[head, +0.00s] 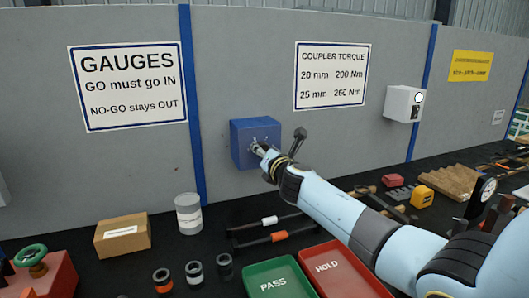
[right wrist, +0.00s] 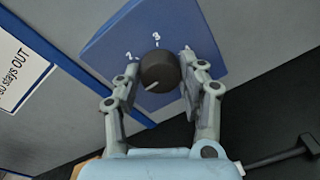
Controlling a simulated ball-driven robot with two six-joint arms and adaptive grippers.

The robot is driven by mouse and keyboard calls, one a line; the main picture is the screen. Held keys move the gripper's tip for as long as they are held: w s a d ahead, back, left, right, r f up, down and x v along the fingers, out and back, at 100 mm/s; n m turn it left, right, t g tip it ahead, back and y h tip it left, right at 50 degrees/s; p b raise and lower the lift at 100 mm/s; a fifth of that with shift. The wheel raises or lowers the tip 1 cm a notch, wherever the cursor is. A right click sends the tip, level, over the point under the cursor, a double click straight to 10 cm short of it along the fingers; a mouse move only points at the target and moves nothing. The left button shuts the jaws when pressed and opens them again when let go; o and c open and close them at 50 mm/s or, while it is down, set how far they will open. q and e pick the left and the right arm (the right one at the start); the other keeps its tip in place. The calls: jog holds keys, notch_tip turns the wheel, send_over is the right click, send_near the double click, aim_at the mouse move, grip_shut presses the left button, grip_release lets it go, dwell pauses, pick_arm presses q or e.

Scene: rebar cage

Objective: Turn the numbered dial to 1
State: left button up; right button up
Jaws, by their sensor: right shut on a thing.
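The blue box (head: 241,152) is on the grey wall panel below and between two signs. Its dial, a round dark knob (right wrist: 160,71), shows in the right wrist view on the blue face (right wrist: 205,38). Pale numerals stand around its upper side; one reads as 3 and another, at its upper left, looks like 2. A light pointer line on the knob points to the lower left in that view. My right gripper (right wrist: 158,66) is shut on the knob, one finger on each side. In the head view my right gripper (head: 258,149) hides the dial. My left gripper is not in view.
A white box (head: 403,103) is on the wall to the right. Below on the dark bench are a grey can (head: 189,214), a cardboard box (head: 122,238), a green PASS tray (head: 277,280) and a red HOLD tray (head: 338,268). The space before the blue box's left side is free.

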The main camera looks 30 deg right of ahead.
jog(key=shift+f, duration=0.15)
jog(key=o, duration=1.2)
jog(key=shift+s, duration=0.1)
jog(key=v, duration=1.2)
